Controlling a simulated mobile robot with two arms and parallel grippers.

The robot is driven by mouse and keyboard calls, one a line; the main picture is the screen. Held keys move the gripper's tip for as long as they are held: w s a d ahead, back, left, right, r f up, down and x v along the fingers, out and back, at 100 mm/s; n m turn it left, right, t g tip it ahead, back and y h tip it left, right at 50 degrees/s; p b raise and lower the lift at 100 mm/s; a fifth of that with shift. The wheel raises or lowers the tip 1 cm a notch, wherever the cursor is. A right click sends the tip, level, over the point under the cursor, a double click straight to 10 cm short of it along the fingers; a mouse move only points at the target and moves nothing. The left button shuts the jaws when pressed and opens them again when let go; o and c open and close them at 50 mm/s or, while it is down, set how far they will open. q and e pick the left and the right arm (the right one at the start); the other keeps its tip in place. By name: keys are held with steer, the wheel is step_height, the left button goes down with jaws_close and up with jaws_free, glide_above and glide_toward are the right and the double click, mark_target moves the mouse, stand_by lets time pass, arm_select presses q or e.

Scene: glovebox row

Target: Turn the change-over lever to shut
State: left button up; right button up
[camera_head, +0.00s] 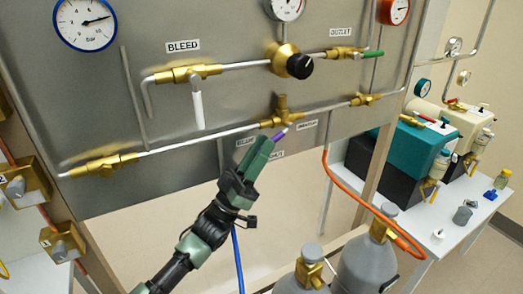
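The brass change-over valve (281,117) sits low in the middle of the grey panel. Its purple lever (279,135) slants down and left from the valve. My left gripper (269,146) is at the lever, with its green fingertips around or right beside the lever's lower end. The fingers lie close together and hide part of the lever. I cannot tell whether they press on it. Small labels surround the valve: one at right (307,125), one at left and one below, partly covered by the gripper. My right gripper is not in view.
The bleed valve's white lever (197,110) hangs at upper left. A black knob (299,66) and the outlet valve's green lever (373,54) are at upper right. Grey cylinders (366,265) and an orange hose (347,191) stand at lower right. A blue hose (237,258) hangs beside my arm.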

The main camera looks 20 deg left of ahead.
arm_select(q)
steer(key=shift+f, duration=0.1)
steer(key=shift+s+a+f, duration=0.1)
steer(key=shift+s+f, duration=0.05)
steer(key=shift+f, duration=0.1)
steer(key=b+v, duration=0.2)
steer(key=v, duration=0.4)
steer(key=shift+s+a+f, duration=0.15)
steer(key=shift+f, duration=0.1)
